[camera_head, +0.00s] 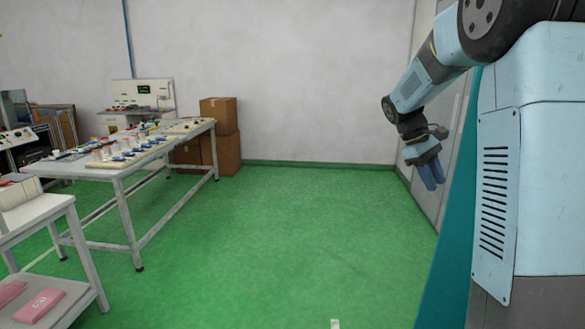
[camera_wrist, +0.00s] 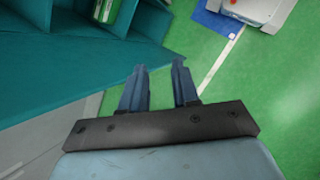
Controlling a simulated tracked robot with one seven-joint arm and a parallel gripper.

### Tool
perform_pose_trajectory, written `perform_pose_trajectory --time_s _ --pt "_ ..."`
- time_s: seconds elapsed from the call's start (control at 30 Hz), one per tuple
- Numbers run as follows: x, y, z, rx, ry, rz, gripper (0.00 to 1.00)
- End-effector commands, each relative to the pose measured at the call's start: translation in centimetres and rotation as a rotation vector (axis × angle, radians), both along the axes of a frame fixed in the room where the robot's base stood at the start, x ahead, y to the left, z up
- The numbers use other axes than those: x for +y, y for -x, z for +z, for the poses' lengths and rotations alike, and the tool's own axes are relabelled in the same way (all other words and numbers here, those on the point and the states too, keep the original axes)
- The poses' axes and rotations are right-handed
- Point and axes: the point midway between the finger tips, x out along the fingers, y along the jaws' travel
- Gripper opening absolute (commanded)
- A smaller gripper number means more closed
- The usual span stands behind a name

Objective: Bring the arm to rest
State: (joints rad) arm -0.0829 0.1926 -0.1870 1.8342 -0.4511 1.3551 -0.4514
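My arm reaches in from the upper right of the head view, bent downward, with my gripper (camera_head: 431,176) hanging at its end in front of the pale wall. In the wrist view my gripper (camera_wrist: 159,78) shows two blue fingers standing apart, with nothing between them. The gripper is open and touches nothing that I can see.
A teal shelf unit (camera_wrist: 100,65) lies beyond the fingers in the wrist view. The green floor (camera_head: 290,230) is largely clear. A long workbench (camera_head: 125,182) with small parts stands left, cardboard boxes (camera_head: 222,115) behind it. A white cart (camera_head: 60,300) holds pink packets.

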Motion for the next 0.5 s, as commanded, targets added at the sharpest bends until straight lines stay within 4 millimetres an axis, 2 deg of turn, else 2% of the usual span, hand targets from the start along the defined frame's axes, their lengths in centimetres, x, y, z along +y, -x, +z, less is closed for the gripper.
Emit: perform_pose_trajectory --time_s 0.03,0.2,0.5 --pt "0.4 1.2 0.8 -0.039 -0.021 -0.011 0.3" --pt "2.0 4.8 2.3 -0.155 -0.089 -0.053 0.3" --pt "5.0 11.3 4.1 -0.354 -0.209 -0.134 0.3"
